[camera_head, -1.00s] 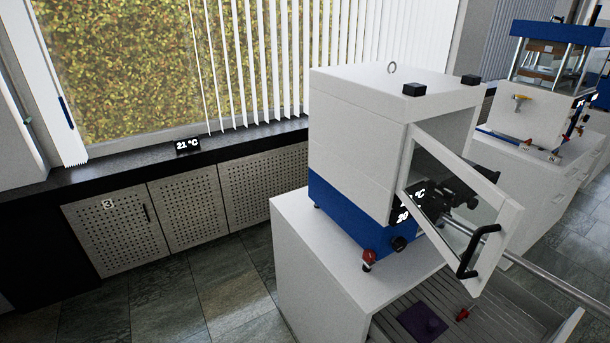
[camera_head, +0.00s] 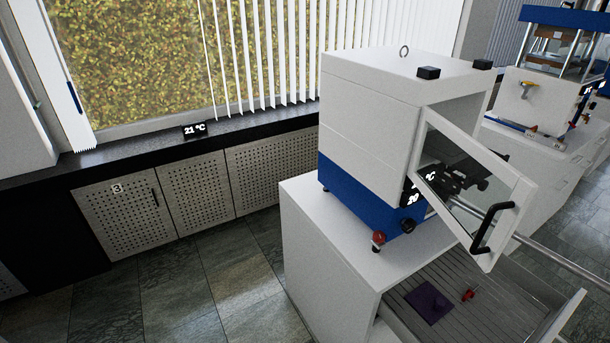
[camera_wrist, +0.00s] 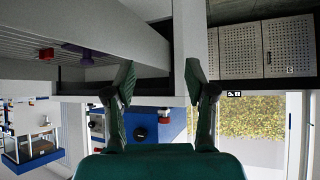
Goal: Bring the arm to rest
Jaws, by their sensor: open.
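My gripper (camera_wrist: 158,84) is open in the wrist view, with its two green fingers apart and nothing between them. The wrist picture is upside down. My grey arm tube (camera_head: 565,262) runs from there to the lower right.
A second press (camera_head: 535,115) stands at the back right. A window sill with a temperature display (camera_head: 194,130) lies left. The floor at lower left is clear.

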